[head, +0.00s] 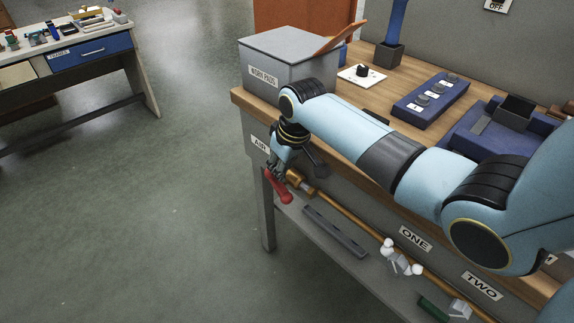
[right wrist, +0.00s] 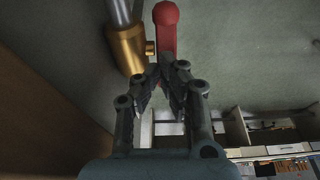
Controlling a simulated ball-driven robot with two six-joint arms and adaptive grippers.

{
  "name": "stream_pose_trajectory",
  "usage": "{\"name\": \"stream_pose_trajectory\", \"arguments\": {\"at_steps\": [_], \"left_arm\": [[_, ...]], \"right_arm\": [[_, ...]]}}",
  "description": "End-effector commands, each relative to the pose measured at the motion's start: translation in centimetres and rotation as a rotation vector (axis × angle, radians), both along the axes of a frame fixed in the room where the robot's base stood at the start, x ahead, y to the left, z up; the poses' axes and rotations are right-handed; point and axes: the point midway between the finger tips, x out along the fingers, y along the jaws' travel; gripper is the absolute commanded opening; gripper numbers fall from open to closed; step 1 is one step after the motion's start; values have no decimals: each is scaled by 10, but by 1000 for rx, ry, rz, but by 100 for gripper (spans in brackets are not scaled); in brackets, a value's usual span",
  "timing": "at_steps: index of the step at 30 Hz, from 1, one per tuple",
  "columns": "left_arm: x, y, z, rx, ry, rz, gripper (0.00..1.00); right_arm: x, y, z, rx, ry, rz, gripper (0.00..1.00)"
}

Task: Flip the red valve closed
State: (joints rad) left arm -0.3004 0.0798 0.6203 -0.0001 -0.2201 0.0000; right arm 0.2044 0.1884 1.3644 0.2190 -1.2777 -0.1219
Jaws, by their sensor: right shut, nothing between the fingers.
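The red valve handle (head: 284,194) is at the near left end of the workbench, below the AIR label (head: 260,145). Its brass body (head: 298,180) sits on a pipe running along the bench front. In the right wrist view the red handle (right wrist: 166,30) stands beside the brass body (right wrist: 127,48), roughly in line with the pipe (right wrist: 121,12). My right gripper (head: 275,169) is shut and empty at the handle's upper end. In the wrist view its fingertips (right wrist: 166,72) are just below the handle; I cannot tell whether they touch it. My left gripper is out of view.
A grey lidded box (head: 285,62) stands on the bench corner above. A lower shelf (head: 300,222) holds a dark bar (head: 335,231). The floor left of the bench is clear.

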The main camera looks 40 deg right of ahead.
Motion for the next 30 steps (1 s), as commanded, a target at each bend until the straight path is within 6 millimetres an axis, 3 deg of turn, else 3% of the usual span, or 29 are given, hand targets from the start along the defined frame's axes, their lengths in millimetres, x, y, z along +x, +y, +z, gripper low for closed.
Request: {"name": "stream_pose_trajectory", "arguments": {"at_steps": [1,5,17,30], "left_arm": [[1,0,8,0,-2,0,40],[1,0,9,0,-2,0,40],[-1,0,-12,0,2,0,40],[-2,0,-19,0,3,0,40]], "right_arm": [[5,1,5,-1,43,0,0],[11,2,1,-11,166,1,0],[24,2,-7,-36,466,1,0],[29,2,-10,-37,464,0,0]]}}
